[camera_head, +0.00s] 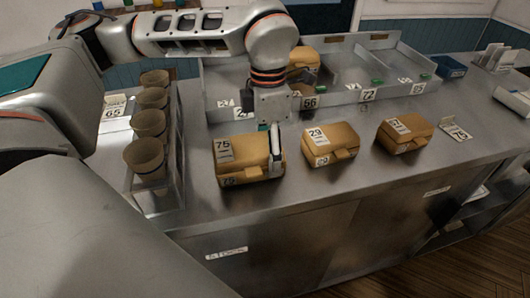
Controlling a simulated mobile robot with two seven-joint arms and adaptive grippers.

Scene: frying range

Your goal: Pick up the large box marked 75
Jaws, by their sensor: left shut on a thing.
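The large tan box marked 75 (233,165) is on the steel counter, left of two smaller boxes. It looks upright with its lid closed, and I cannot tell whether it is lifted at all. My left gripper (274,150) reaches down from above and is shut on the right side of this box. One finger shows against its right end; the other is mostly hidden. My right gripper is not in view.
Boxes marked 29 (331,146) and 27 (402,133) stand to the right on the counter (300,195). Several brown cups (150,124) stand in a rack at left. A steel tray (338,72) with labels and another tan box (304,58) is behind.

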